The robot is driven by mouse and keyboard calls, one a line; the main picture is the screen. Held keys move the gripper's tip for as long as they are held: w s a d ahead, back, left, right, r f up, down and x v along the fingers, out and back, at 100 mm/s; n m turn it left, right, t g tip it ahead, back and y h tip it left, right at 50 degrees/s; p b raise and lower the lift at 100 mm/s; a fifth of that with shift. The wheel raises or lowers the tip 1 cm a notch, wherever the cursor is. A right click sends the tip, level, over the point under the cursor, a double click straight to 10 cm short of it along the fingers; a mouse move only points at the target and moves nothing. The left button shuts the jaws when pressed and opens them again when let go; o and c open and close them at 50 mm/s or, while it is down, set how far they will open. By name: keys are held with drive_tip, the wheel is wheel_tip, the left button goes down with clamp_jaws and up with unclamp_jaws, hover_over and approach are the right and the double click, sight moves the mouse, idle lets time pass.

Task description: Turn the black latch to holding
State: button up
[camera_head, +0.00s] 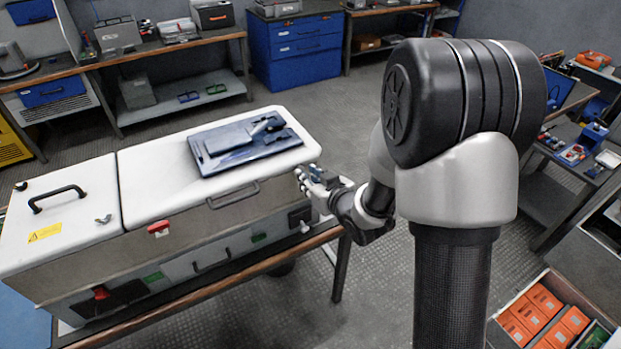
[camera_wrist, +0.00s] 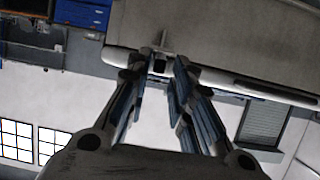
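The capacitor bank (camera_head: 190,262), a long pale cabinet with a white lid, lies on a wooden bench. My gripper (camera_head: 306,176) is at the right end of its lid edge. In the wrist view my gripper (camera_wrist: 159,70) has its two blue-padded fingers apart. A small part (camera_wrist: 158,64) on the cabinet's edge shows between the fingertips; it may be the black latch, but I cannot tell for sure. I cannot tell whether the fingers touch it. In the head view my gripper hides this spot.
A blue-grey tray (camera_head: 212,164) with a dark tool lies on the lid. A black handle (camera_head: 57,197) stands at the lid's left, and a red switch (camera_head: 158,229) sits on the front. A crate with orange boxes (camera_head: 543,299) is at lower right. The floor behind the bench is clear.

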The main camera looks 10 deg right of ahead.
drive_tip(key=shift+o, duration=0.7)
wheel_tip(320, 180, up, 10)
idle(0.4)
